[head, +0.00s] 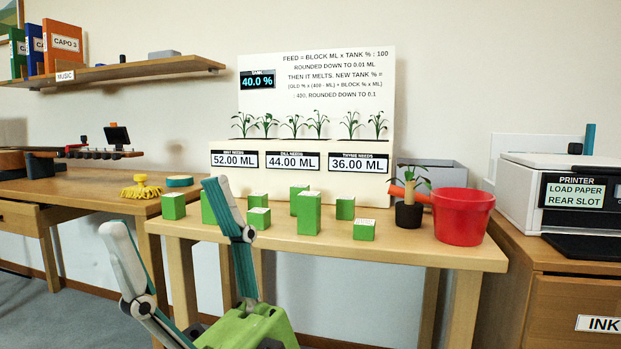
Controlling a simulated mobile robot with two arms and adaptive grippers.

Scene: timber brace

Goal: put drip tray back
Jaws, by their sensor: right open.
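My right gripper (165,205) rises from the bottom of the head view, in front of the wooden table's left end. Its two grey fingers with teal pads are spread wide, and nothing shows between them. I cannot pick out a drip tray for certain. A grey, box-like thing (446,176) stands at the back right of the table, partly hidden by a small potted plant (409,213) and a red pot (462,217). A planter (298,180) with several seedlings and three number labels stands at the back. My left gripper is not in view.
Several green blocks (308,213) stand on the table (420,246), some partly behind my right gripper. A desk on the left holds a yellow brush (140,188) and a teal disc (180,181). A printer (575,195) stands on the right cabinet.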

